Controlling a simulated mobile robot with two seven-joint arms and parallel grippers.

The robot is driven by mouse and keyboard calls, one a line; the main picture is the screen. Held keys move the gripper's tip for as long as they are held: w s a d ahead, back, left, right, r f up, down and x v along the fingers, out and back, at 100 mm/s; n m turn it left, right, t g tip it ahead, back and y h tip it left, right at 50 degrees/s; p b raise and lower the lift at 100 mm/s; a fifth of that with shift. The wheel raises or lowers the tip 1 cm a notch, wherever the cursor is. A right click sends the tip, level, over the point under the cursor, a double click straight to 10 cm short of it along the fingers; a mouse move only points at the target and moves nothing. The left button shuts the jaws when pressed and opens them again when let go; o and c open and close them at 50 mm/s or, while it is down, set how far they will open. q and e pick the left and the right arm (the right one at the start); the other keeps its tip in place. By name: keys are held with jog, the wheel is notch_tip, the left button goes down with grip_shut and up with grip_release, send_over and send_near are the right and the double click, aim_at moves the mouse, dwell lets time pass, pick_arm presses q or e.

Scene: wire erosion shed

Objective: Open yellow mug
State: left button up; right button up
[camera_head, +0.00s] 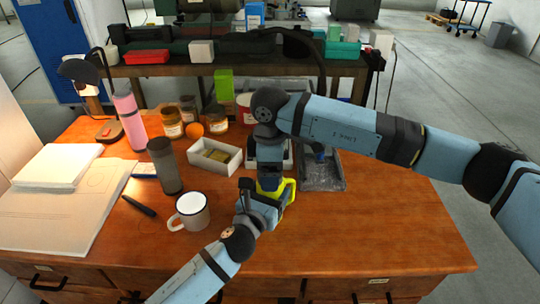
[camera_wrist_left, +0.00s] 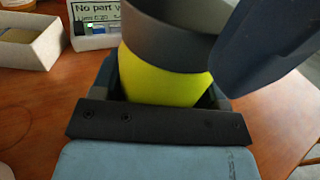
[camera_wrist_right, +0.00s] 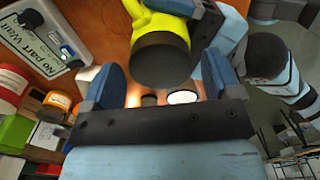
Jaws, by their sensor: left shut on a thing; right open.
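The yellow mug (camera_head: 289,192) has a dark grey lid and is mostly hidden by my arms in the head view. In the left wrist view my left gripper (camera_wrist_left: 168,88) is shut around the yellow body (camera_wrist_left: 160,78), below the dark lid (camera_wrist_left: 165,38). My right gripper (camera_head: 270,182) comes down over the mug from above. In the right wrist view its fingers (camera_wrist_right: 163,75) are open, with the dark lid (camera_wrist_right: 161,60) in the gap between them. I cannot tell if they touch the lid, or if the mug rests on the table.
A white enamel mug (camera_head: 190,211) and a dark grey tumbler (camera_head: 165,167) stand left of my left gripper. A white box (camera_head: 216,157) and a grey tray (camera_head: 322,173) lie behind. The table's right front (camera_head: 390,235) is clear.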

jog(key=shift+f, duration=0.4)
